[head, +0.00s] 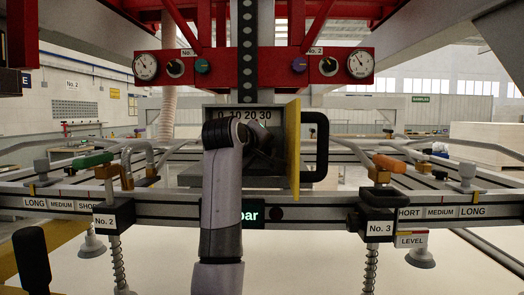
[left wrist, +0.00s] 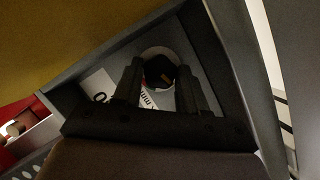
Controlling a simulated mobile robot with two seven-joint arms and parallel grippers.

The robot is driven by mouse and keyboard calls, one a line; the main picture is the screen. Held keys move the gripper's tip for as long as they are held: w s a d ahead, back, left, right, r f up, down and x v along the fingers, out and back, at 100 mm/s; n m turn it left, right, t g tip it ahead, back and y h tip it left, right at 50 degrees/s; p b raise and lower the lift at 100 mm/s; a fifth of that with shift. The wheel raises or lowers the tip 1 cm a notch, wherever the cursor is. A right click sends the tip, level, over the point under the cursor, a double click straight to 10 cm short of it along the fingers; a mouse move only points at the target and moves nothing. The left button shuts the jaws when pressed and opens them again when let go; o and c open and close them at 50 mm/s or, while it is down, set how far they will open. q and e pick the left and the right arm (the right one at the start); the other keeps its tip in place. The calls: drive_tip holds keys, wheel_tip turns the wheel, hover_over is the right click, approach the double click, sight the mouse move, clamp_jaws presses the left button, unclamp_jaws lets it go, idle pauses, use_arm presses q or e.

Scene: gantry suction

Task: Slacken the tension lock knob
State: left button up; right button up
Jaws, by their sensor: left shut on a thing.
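My left gripper (head: 262,148) reaches into an open grey box (head: 232,109) in the middle of the head view, mostly hidden behind my own wrist. In the left wrist view its two dark fingers (left wrist: 158,88) stand on either side of a dark knob (left wrist: 160,70) with a pale ring around it. The gripper is shut on this knob, which I take to be the tension lock knob. The fingers hide its sides, and the head view does not show it clearly. My right gripper is not in view.
A yellow door (head: 293,150) stands open at the box's right side, close to my gripper, with a black handle (head: 316,147) beyond it. A scale (head: 244,117) reading 0 to 30 lies inside. A rail (head: 320,209) with clamps and labels crosses below. Red gauge panels (head: 340,66) hang above.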

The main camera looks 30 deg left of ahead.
use_arm(q)
drive_tip(key=o, duration=0.8)
drive_tip(key=shift+a, duration=0.1)
drive_tip(key=shift+s, duration=0.1)
drive_tip(key=shift+b+v, duration=1.05)
drive_tip(key=shift+v, duration=2.55)
